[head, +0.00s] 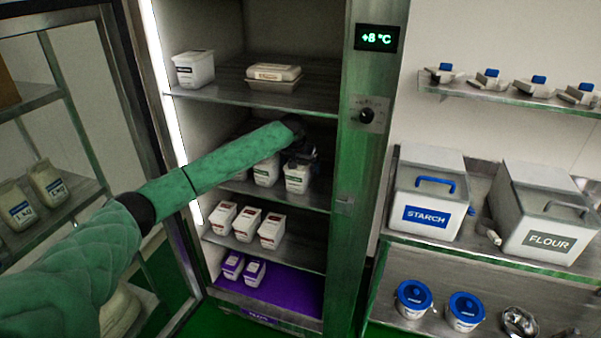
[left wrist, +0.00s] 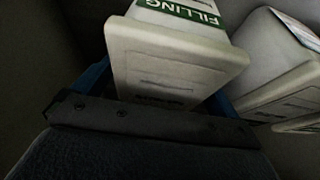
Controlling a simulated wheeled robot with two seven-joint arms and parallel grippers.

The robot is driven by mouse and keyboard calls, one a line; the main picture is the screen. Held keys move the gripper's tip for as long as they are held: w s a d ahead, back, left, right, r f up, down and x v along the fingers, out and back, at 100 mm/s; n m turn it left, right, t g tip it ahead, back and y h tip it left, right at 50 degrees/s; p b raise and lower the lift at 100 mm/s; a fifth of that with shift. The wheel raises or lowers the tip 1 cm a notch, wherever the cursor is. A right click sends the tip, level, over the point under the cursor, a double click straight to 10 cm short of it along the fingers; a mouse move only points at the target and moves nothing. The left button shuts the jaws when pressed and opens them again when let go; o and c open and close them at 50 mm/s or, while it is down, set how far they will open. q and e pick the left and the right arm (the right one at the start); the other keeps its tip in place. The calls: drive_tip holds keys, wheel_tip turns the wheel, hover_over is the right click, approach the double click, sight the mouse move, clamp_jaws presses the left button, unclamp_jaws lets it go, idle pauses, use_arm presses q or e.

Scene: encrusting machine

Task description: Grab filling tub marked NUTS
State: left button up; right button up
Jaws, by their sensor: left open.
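My left arm reaches into the open cabinet, and my left gripper (head: 300,150) is at the second shelf from the top, above the white tubs there. A white tub with a green label (head: 297,178) stands below the gripper. In the left wrist view a white-lidded tub (left wrist: 172,68) with a green label reading FILLING lies between the open blue fingers (left wrist: 160,95). Whether the fingers touch it I cannot tell. The word NUTS is not readable in either view. Another tub with a green label (head: 266,172) stands to its left, partly behind my arm. My right gripper is not in view.
The shelf below holds white tubs with red labels (head: 271,231); the bottom holds purple-labelled tubs (head: 254,273). A white tub (head: 194,70) and a lidded box (head: 273,72) stand on the top shelf. The cabinet's right frame (head: 355,200) is close to the gripper. STARCH (head: 431,190) and FLOUR (head: 545,210) bins stand right.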

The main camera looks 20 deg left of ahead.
use_arm(q)
drive_tip(key=shift+f, duration=0.15)
drive_tip(key=shift+c, duration=0.2)
drive_tip(key=shift+w, duration=0.1)
drive_tip(key=c, duration=1.7)
